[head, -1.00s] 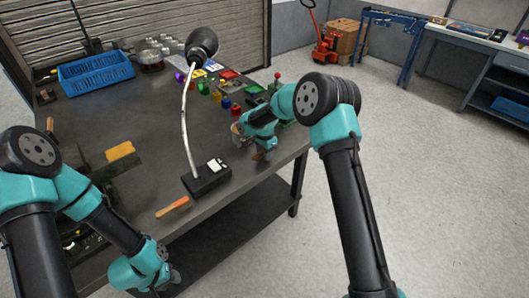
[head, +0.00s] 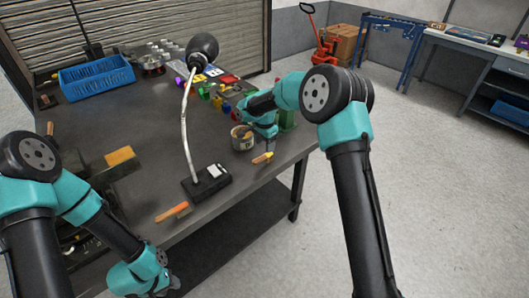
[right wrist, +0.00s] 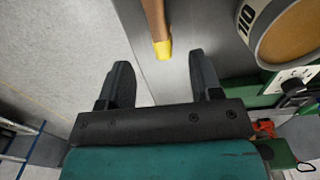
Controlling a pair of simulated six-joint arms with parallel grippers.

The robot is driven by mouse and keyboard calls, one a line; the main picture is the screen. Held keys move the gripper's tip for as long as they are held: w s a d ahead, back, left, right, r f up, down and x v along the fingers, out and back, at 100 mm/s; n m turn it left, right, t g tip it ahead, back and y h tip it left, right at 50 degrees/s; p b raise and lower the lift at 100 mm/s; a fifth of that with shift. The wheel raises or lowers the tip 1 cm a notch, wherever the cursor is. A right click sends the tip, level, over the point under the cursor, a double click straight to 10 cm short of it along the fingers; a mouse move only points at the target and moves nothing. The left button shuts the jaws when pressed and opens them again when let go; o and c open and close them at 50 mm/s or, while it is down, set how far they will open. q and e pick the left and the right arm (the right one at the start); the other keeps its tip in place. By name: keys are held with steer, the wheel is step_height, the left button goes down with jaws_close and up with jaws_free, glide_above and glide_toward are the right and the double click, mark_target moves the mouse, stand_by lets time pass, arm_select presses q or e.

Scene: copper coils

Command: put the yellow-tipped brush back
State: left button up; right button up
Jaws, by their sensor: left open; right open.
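The yellow-tipped brush (head: 263,158) lies near the table's front right edge. Its yellow end and brown handle (right wrist: 156,22) show in the right wrist view, with the yellow end just beyond the space between my fingertips. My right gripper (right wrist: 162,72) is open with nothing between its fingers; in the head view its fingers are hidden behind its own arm. A round tin (head: 243,139) stands beside the brush, and its rim and label also show in the right wrist view (right wrist: 290,35). My left gripper (head: 165,284) is low at the table's front left, away from the brush.
A lamp (head: 206,183) stands mid-table, with an orange-handled tool (head: 172,212) in front of it. A blue basket (head: 96,77) sits at the back left. Several coloured blocks (head: 216,96) lie behind the tin. A vise-like tool (head: 118,160) is at left.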

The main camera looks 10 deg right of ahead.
mark_target(265, 155)
steer(key=shift+r, duration=2.35)
